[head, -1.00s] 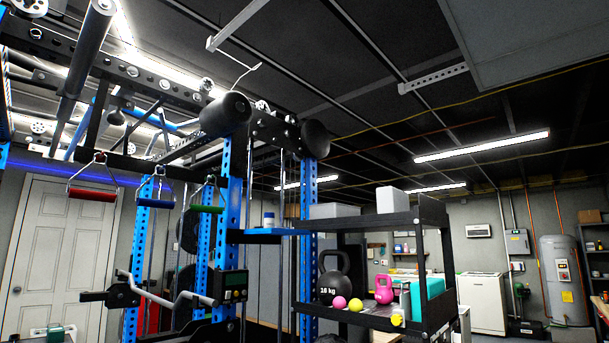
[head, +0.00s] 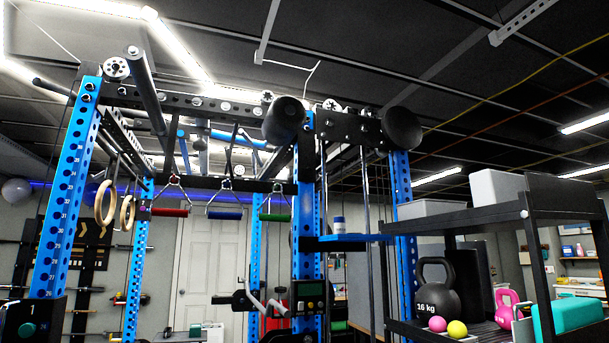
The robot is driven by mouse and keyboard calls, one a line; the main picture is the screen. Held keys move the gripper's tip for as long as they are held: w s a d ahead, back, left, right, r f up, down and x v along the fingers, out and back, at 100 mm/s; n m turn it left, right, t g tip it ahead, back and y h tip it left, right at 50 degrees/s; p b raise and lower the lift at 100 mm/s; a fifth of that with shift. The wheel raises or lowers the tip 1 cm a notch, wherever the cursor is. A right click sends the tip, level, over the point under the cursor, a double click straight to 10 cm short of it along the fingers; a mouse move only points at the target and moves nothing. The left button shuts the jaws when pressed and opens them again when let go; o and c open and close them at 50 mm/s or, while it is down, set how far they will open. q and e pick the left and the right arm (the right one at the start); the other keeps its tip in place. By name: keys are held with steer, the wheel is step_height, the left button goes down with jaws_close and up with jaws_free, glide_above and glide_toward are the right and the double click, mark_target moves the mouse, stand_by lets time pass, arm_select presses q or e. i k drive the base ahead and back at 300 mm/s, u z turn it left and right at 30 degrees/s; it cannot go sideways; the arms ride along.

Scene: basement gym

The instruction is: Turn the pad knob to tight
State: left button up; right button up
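A blue and black power rack (head: 303,220) fills the middle of the head view. Two round black pads (head: 283,121) and (head: 402,129) stick out near its top crossbar. A dark green round knob (head: 27,330) sits on a black block marked 1, low on the left upright (head: 66,190). I cannot tell whether this is the pad knob, and no tight marking is readable. A black box with a small display (head: 309,296) is on the middle upright. Neither of my grippers is in view.
A black shelf (head: 462,219) at the right holds a black kettlebell (head: 437,290), a pink kettlebell (head: 507,308) and small balls. Wooden rings (head: 104,202) and coloured handles (head: 170,212) hang inside the rack. A white door (head: 210,265) is behind. The floor is out of view.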

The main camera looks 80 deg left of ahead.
mark_target(307, 171)
steer(key=u, duration=0.7)
steer(key=i, duration=0.8)
steer(key=u, duration=1.25)
steer(key=i, duration=0.2)
steer(key=u, duration=0.1)
